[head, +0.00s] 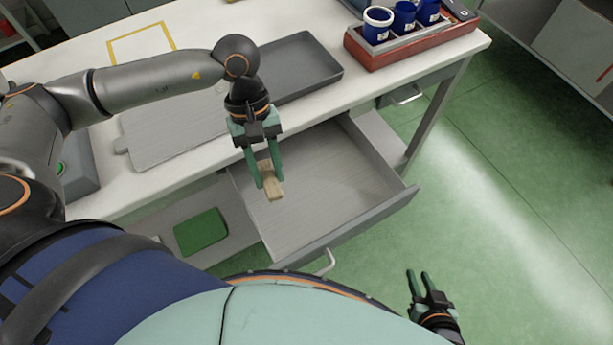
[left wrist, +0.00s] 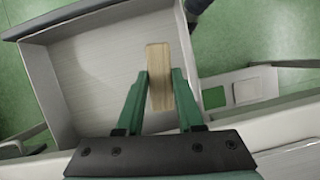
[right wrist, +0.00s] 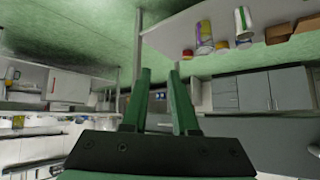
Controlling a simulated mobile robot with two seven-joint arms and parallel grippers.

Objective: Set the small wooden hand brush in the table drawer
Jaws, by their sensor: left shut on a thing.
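The small wooden hand brush (head: 270,181) is a pale wooden block between the fingers of my left gripper (head: 269,186). That gripper is shut on it and points down over the open table drawer (head: 335,170). In the left wrist view the brush (left wrist: 158,75) stands out lengthwise between the green fingertips (left wrist: 160,92), over the drawer floor near one side wall (left wrist: 183,50). I cannot tell whether the brush touches the drawer floor. The drawer looks otherwise empty. My right gripper (head: 418,280) is open and empty, low over the floor; its spread fingers (right wrist: 160,85) show in the right wrist view.
On the white table (head: 200,185) lie a dark tray (head: 300,70) and a grey board (head: 165,130). A red crate (head: 410,45) with blue cups (head: 404,18) stands at the back right. A green item (head: 202,230) lies on the lower shelf, left of the drawer.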

